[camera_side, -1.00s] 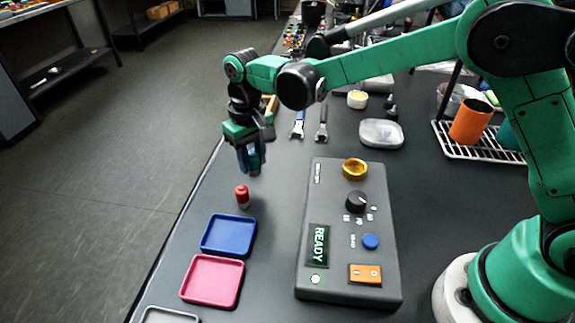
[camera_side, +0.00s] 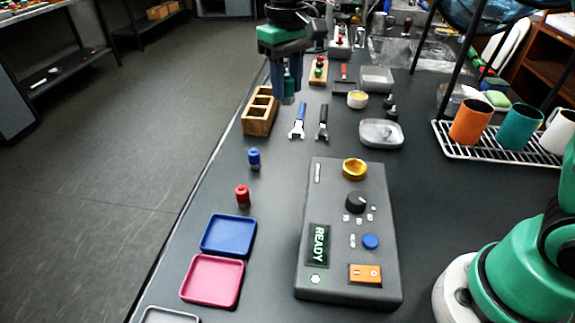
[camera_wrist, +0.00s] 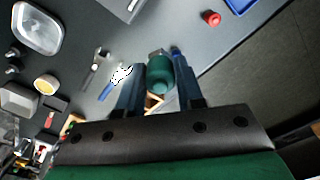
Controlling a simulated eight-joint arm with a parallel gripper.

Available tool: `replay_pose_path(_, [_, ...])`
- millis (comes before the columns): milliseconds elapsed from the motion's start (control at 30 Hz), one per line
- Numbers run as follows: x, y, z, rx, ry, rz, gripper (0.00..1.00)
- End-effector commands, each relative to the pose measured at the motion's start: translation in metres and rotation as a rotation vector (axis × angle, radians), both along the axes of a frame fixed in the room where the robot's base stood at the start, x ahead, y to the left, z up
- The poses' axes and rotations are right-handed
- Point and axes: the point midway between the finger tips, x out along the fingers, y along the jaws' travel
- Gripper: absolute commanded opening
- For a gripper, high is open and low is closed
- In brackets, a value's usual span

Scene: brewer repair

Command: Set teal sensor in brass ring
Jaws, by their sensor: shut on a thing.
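The teal sensor (camera_wrist: 159,74) is between the fingers of my gripper (camera_wrist: 157,62) in the wrist view, with a lighter grey end outward. In the side view the sensor (camera_side: 288,88) hangs below my shut gripper (camera_side: 287,90), in the air near the wooden block and the wrenches. The brass ring (camera_side: 354,169) sits on the far end of the grey console (camera_side: 325,190), nearer the side camera and to the right of my gripper. Nothing is visible inside the ring. The ring does not show in the wrist view.
A blue sensor (camera_side: 254,159) and a red one (camera_side: 242,195) stand near the table's left edge. A slotted wooden block (camera_side: 260,112), two wrenches (camera_side: 298,123) and a clear dish (camera_side: 381,133) lie around. Blue (camera_side: 228,235) and pink trays (camera_side: 212,281) are nearer. Mugs (camera_side: 471,122) stand right.

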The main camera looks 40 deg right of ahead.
Motion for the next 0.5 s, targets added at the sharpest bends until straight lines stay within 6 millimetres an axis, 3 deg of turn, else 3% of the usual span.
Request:
replay_pose_path(33, [-0.011, -0.019, -0.009, 0.000, 0.000, -0.009, 0.00])
replay_pose_path(200, [-0.052, -0.063, -0.039, 0.000, 0.000, -0.007, 0.00])
replay_pose_path(333, [-0.078, -0.081, -0.056, 0.000, 0.000, -0.004, 0.00])
replay_pose_path(500, [-0.091, -0.088, -0.068, 0.000, 0.000, 0.000, 0.00])
